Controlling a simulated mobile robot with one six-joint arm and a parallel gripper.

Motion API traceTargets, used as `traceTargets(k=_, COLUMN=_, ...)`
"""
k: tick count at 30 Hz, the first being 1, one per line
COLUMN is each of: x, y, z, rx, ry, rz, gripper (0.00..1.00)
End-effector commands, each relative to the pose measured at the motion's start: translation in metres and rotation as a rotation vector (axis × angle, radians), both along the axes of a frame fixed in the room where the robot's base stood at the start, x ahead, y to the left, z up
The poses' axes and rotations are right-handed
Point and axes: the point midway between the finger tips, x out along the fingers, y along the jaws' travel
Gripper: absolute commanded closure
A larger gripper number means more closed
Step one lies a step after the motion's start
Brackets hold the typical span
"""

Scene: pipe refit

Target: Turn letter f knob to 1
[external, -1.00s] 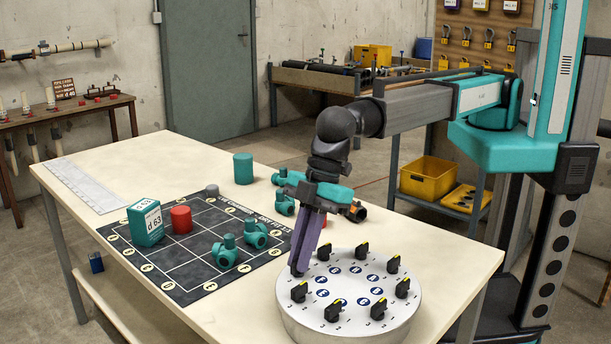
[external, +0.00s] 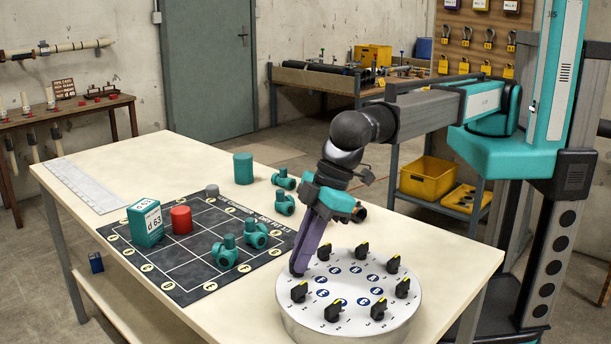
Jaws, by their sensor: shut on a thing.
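A round grey-white dial (external: 349,310) stands at the front right of the table. Several black knobs with yellow marks ring its top, among them a front-left knob (external: 299,291), a front knob (external: 333,311) and a right knob (external: 402,288). Blue discs (external: 333,270) beside the knobs carry letters too small to read. My gripper (external: 297,270) points down, tilted, at the left edge of the dial. Its purple fingers are shut on a knob there, which they hide. I cannot tell that knob's letter or which number it points to.
A black grid mat (external: 187,282) lies left of the dial, with a teal box (external: 145,224), a red cylinder (external: 181,219) and teal fittings (external: 255,236). More teal fittings (external: 284,204) lie behind my gripper.

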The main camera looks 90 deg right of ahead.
Motion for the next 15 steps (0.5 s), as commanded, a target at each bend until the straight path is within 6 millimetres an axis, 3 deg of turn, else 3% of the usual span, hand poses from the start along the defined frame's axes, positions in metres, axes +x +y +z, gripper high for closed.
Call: traceTargets(k=15, x=0.0006, y=0.0054, z=-0.0013, rx=0.001, ry=-0.001, rz=-0.417, gripper=1.00)
